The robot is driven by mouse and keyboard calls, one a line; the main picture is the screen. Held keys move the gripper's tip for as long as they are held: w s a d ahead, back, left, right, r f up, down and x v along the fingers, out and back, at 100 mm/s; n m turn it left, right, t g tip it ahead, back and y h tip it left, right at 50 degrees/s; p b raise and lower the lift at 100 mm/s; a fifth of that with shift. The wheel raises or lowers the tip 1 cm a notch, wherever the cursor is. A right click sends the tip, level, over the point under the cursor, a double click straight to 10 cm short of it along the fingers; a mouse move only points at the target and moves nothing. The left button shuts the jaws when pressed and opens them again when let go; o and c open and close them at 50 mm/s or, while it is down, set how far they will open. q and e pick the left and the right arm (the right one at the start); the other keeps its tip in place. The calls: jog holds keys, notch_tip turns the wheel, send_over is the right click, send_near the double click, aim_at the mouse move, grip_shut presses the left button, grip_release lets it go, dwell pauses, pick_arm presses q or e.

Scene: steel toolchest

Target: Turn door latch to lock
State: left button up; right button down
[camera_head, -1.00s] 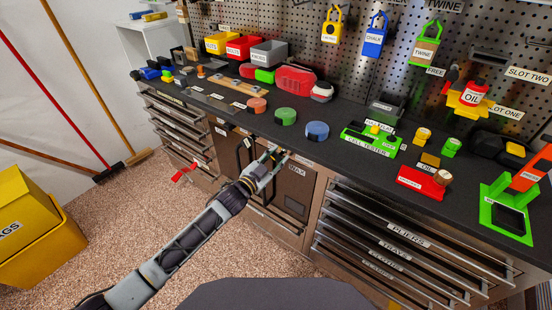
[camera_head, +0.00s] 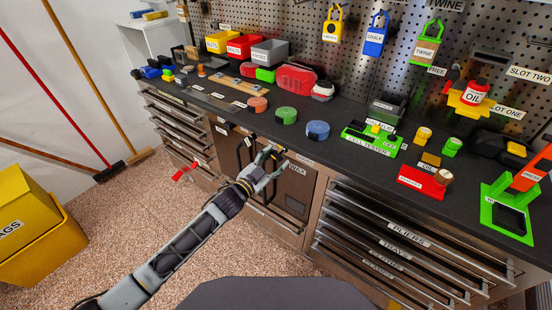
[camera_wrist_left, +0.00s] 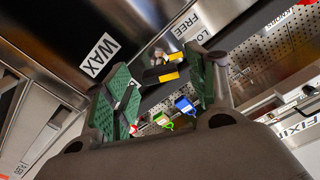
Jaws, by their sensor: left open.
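The steel cabinet door marked WAX (camera_head: 296,190) is below the bench top in the head view, and its dark face fills the upper left of the left wrist view (camera_wrist_left: 60,35). The latch (camera_wrist_left: 162,75) shows in the left wrist view as a black handle with yellow bands, beside the LOCK and FREE labels. My left gripper (camera_head: 270,162) is in front of the door's top edge. In the left wrist view its green-padded fingers (camera_wrist_left: 165,92) are apart, with the latch seen between and beyond them; I see no contact. My right gripper is not in view.
The bench top (camera_head: 345,170) overhangs the cabinets and carries tape measures, bins and a green cell tester (camera_head: 372,139). Drawers with bar handles (camera_head: 400,240) stand right of the door. The floor (camera_head: 240,245) in front is clear.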

pick_arm(q)
jog(key=v, duration=1)
jog(key=shift+s, duration=0.15)
jog(key=shift+a, duration=0.1)
dwell(0.7)
